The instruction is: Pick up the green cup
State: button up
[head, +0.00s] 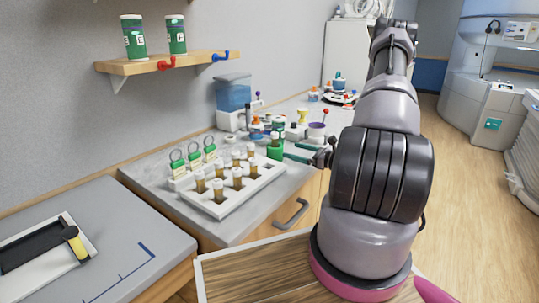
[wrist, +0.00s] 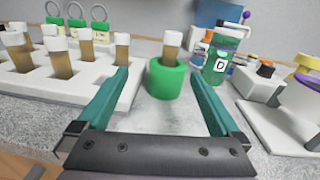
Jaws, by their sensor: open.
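The green cup (wrist: 166,84) stands on the grey counter in the wrist view. It lies just past my two teal fingertips and between their lines. A white-capped brown vial (wrist: 172,44) rises from the cup's opening and seems to stand in it. In the head view the green cup (head: 275,153) is at the right end of the white vial rack. My gripper (wrist: 160,76) is open and empty, low over the counter. In the head view my gripper (head: 303,154) is to the cup's right, partly hidden by my arm.
The white rack (head: 219,206) of several vials stands close left of the cup. A green canister marked D (wrist: 222,60) is behind right, and a white block (wrist: 260,84) is at right. More containers crowd the counter behind. Bare counter (wrist: 160,117) lies between my fingers.

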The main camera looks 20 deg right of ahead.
aim_at(275, 147)
jog(key=shift+d+f+m+t+h, duration=0.3)
jog(key=shift+d+f+m, duration=0.1)
jog(key=shift+f, duration=0.4)
jog(key=shift+w+f, duration=0.15)
jog(key=shift+f, duration=0.15)
jog(key=x, duration=0.4)
jog(key=shift+w+a, duration=0.15)
jog(key=shift+w, duration=0.15)
jog(key=x, duration=0.5)
jog(key=shift+w+r, duration=0.15)
jog(key=shift+w, duration=0.25)
jog(key=c, duration=1.3)
jog(key=shift+r, duration=0.1)
jog(key=shift+c, duration=0.2)
